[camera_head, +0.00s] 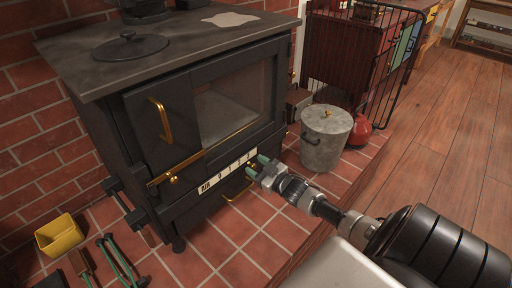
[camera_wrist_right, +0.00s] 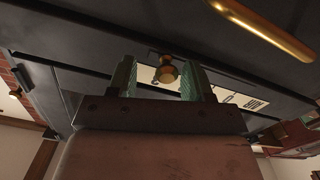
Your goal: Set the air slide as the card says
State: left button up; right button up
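The black stove (camera_head: 130,140) stands on red tiles. Its pale air scale plate (camera_head: 226,172) runs along the lower front, with AIR at the left end and numbers to the right. My right gripper (camera_head: 258,168) is at the right end of this plate. In the right wrist view the plate (camera_wrist_right: 228,95) appears upside down. There a brass knob (camera_wrist_right: 167,70) sits between the two green fingers of the open right gripper (camera_wrist_right: 166,80), with gaps showing beside it. No readable card shows. My left gripper is out of view.
A brass drawer handle (camera_head: 238,192) is just below the plate; it also shows in the wrist view (camera_wrist_right: 262,28). A lidded grey bucket (camera_head: 326,138) stands right of my gripper, near a red round vessel (camera_head: 360,130). A yellow container (camera_head: 60,235) and tools (camera_head: 120,262) lie left.

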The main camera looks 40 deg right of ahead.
jog(key=shift+s+a, duration=0.1)
jog(key=shift+s, duration=0.3)
pick_arm(q)
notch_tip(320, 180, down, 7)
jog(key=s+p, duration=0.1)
jog(key=p, duration=0.1)
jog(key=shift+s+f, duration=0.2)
pick_arm(e)
jog(key=s, duration=1)
jog(key=shift+d, duration=0.45)
